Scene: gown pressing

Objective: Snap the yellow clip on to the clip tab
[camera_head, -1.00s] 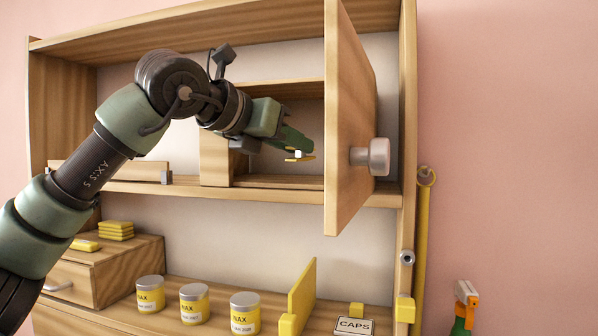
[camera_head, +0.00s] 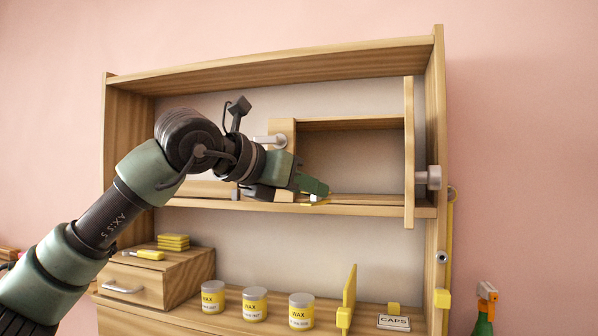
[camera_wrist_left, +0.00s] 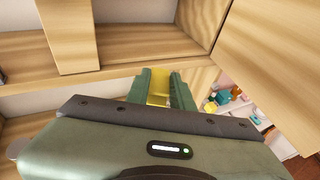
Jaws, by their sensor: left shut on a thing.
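My left gripper (camera_head: 318,192) reaches in from the left to the front of the middle shelf, at the lower edge of the open compartment. It is shut on a small yellow piece, likely the yellow clip (camera_head: 318,201), mostly hidden by the fingers. In the left wrist view the yellow clip (camera_wrist_left: 158,85) shows between the green fingers (camera_wrist_left: 158,88). I cannot make out the clip tab with certainty. A yellow block (camera_head: 441,298) sits on the cabinet's right side, and a small yellow block (camera_head: 393,308) stands behind the CAPS box. My right gripper is not in view.
The open wooden door (camera_head: 409,150) with a grey knob (camera_head: 434,177) stands out right of the gripper. Wax jars (camera_head: 254,304), the CAPS box (camera_head: 394,323) and an upright yellow panel (camera_head: 349,290) stand below. A yellow strap (camera_head: 449,235) hangs at the right side.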

